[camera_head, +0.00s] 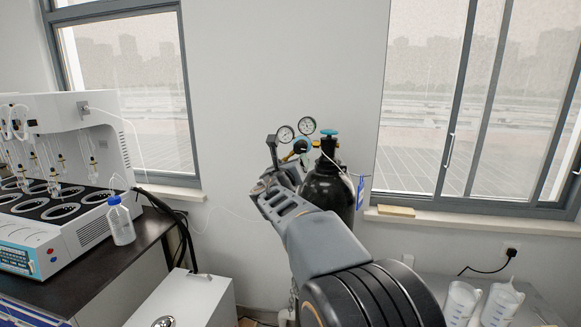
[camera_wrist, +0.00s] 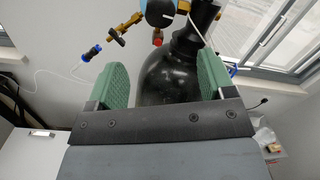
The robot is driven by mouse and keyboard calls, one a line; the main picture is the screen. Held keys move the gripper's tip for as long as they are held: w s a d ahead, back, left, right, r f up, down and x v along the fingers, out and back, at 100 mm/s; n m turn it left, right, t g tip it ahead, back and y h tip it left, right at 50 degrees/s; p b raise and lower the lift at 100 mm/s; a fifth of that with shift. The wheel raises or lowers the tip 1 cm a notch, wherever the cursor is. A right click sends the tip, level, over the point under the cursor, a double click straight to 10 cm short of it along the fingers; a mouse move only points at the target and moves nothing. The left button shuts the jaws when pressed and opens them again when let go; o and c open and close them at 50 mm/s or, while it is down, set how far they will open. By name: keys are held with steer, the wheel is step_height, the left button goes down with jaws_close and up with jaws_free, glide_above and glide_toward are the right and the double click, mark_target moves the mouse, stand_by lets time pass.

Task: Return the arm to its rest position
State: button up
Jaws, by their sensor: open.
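My gripper (camera_head: 272,160) is raised in front of the wall in the head view, at the end of my grey arm, which reaches up from the lower right. In the wrist view my gripper (camera_wrist: 164,88) shows two green finger pads set wide apart, with nothing held between them. A black gas cylinder (camera_head: 330,188) with two round gauges stands behind my gripper and partly behind my arm. In the wrist view the cylinder (camera_wrist: 168,85) shows between and beyond the fingers; I cannot tell the distance.
A white multi-place distiller (camera_head: 70,170) and a blue-capped bottle (camera_head: 120,222) stand on a dark bench at the left. A white cabinet (camera_head: 190,300) stands below. Clear plastic vessels (camera_head: 500,303) stand on a surface at the lower right. Windows flank the wall.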

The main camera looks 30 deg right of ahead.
stand_by(0.4)
steer(key=s+a+f+m+g+y, duration=0.2)
steer(key=s+f+m+g, duration=0.3)
steer(key=f+m, duration=0.5)
steer(key=s+a+f+m+g+y, duration=0.25)
steer(key=s+f+m, duration=0.4)
steer(key=m, duration=0.55)
steer(key=s+a+f+m+g+y, duration=0.1)
steer(key=s+a+f+m+y, duration=0.3)
steer(key=s+a, duration=0.2)
steer(key=s+a+f+m+g+y, duration=0.1)
steer(key=s+a+f+m+y, duration=0.3)
steer(key=s+a, duration=0.3)
steer(key=a+m+y, duration=0.1)
steer(key=a, duration=0.3)
steer(key=shift+s+a+f, duration=0.15)
steer(key=shift+s+f, duration=0.05)
steer(key=shift+f, duration=0.05)
